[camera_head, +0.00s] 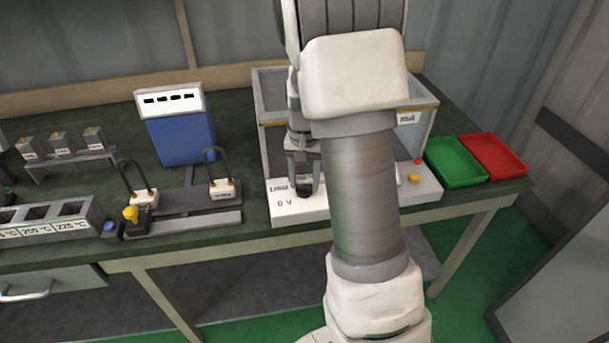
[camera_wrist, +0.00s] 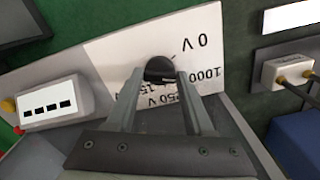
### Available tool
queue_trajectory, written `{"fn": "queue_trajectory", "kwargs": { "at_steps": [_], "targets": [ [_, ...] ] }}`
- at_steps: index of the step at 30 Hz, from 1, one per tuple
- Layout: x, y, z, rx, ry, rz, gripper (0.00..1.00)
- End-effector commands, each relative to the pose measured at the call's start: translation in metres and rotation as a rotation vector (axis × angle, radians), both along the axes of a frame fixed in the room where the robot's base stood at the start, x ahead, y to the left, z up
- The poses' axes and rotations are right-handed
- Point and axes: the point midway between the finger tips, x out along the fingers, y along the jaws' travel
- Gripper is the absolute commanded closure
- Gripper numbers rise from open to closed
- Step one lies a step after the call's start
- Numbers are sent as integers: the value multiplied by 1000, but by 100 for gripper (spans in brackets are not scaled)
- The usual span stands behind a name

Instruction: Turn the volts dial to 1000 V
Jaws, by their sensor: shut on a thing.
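The volts dial (camera_head: 304,190) is a small black knob on the white front panel (camera_head: 292,208) of a grey open-topped box. My gripper (camera_head: 302,168) reaches down over it and is shut on it. In the wrist view the dial (camera_wrist: 160,68) sits between my two fingertips (camera_wrist: 160,76). Printed labels around it show upside down: "0 V" and "1000" on the right, "250 V" and a partly hidden one below. A short dark line lies between the dial and "0 V". The dial's own pointer cannot be made out.
A yellow button (camera_head: 414,179) and a red button (camera_head: 418,161) are right of my arm. Green (camera_head: 455,160) and red (camera_head: 494,155) trays lie farther right. A blue instrument (camera_head: 183,138) and black-handled blocks (camera_head: 222,190) stand left. My arm hides the panel's middle.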

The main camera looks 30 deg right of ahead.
Motion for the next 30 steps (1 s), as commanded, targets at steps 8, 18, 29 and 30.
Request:
{"fn": "queue_trajectory", "kwargs": {
  "at_steps": [8,18,29,30],
  "targets": [
    [1,0,2,-1,-2,-118,100],
    [1,-1,1,-1,-3,-156,100],
    [1,-1,1,-2,-4,-155,31],
    [1,-1,1,-1,-3,-154,24]
  ]
}}
